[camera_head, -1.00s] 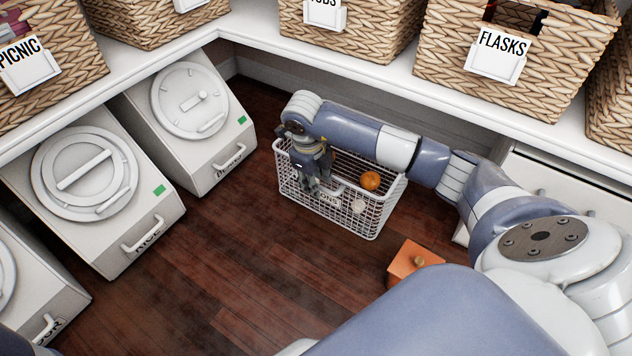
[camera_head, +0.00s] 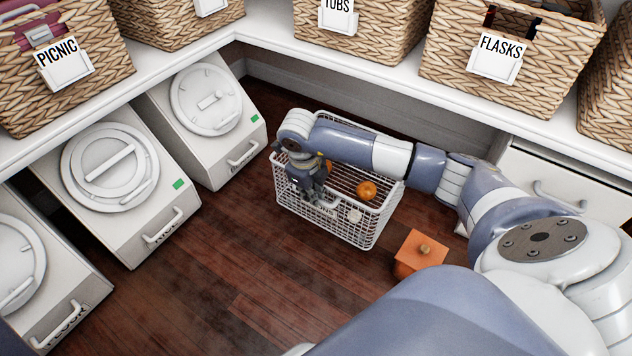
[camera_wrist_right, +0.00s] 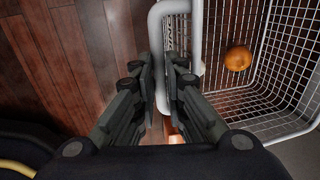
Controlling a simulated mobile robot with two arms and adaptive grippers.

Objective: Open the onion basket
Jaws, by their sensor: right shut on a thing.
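The onion basket (camera_head: 348,232) is a white wire basket on the dark wood floor, out in front of the low shelf recess. Its front label is partly hidden by my arm and gripper. An orange round item (camera_head: 366,190) and a pale one (camera_head: 355,215) lie inside. My right gripper (camera_head: 312,192) is at the basket's front left. In the right wrist view its fingers (camera_wrist_right: 160,88) are shut on the white basket handle (camera_wrist_right: 196,40). The orange item also shows there (camera_wrist_right: 238,58). My left gripper is not in view.
White bins (camera_head: 150,195) with round lids line the left. An orange box (camera_head: 420,254) with a knob sits right of the basket. Wicker baskets (camera_head: 510,70) stand on the white shelf (camera_head: 400,75) above. The floor (camera_head: 240,260) in front is clear.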

